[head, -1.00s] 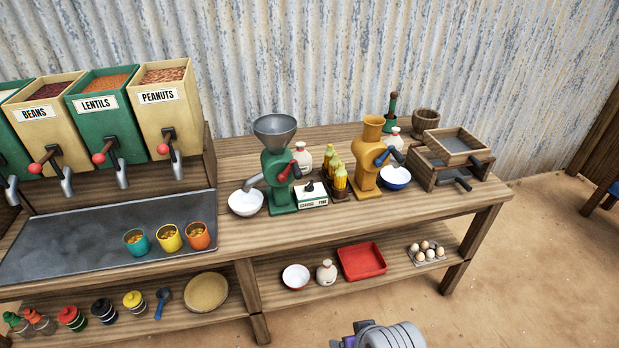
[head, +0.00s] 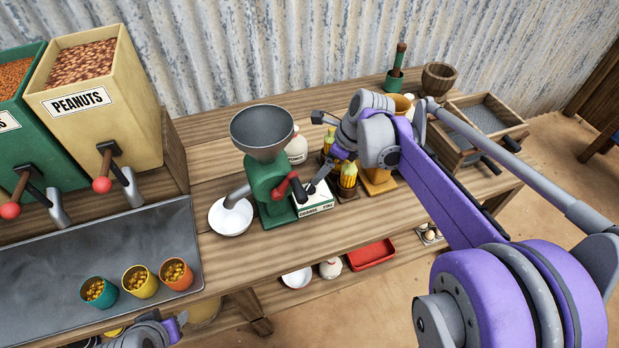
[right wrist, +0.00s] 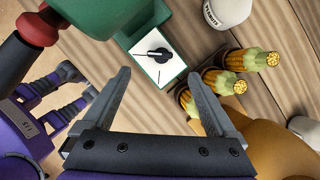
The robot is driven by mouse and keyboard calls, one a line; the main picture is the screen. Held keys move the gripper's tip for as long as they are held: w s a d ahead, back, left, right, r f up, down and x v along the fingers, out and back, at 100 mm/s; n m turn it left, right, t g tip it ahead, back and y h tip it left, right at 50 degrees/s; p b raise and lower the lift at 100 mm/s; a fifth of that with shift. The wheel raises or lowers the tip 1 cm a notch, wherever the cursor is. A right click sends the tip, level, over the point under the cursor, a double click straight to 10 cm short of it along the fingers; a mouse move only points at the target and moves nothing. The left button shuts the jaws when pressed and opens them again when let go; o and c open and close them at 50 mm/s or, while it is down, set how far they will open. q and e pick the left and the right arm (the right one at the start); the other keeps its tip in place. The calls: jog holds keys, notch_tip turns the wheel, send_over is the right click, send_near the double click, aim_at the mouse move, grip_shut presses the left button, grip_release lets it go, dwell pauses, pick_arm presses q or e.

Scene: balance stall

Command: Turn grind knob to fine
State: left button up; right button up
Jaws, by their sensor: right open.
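The green grinder (head: 268,190) stands on the wooden counter with a grey hopper on top. At its base is a white plate (head: 316,199) lettered coarse and fine, partly covered in the head view by my right gripper. The black grind knob (right wrist: 158,52) sits on this plate in the right wrist view. Its pale pointer line faces picture left; I cannot tell which word it is at. My right gripper (right wrist: 159,76) is open and empty, its fingertips apart just short of the knob. My left gripper (head: 165,328) is low at the bottom edge, its fingers unclear.
The grinder's red crank handle (right wrist: 36,28) is close on the left. Corn cobs (right wrist: 224,81), a white jar (right wrist: 228,10) and the yellow grinder (right wrist: 275,145) crowd the right. A white bowl (head: 231,218) stands left of the green grinder. The counter front is clear.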

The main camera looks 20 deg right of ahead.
aim_at(310, 185)
jog(key=x, duration=0.9)
jog(key=shift+w+a+f, duration=0.1)
jog(key=shift+f, duration=0.25)
jog(key=c, duration=1.4)
jog(key=shift+o, duration=0.2)
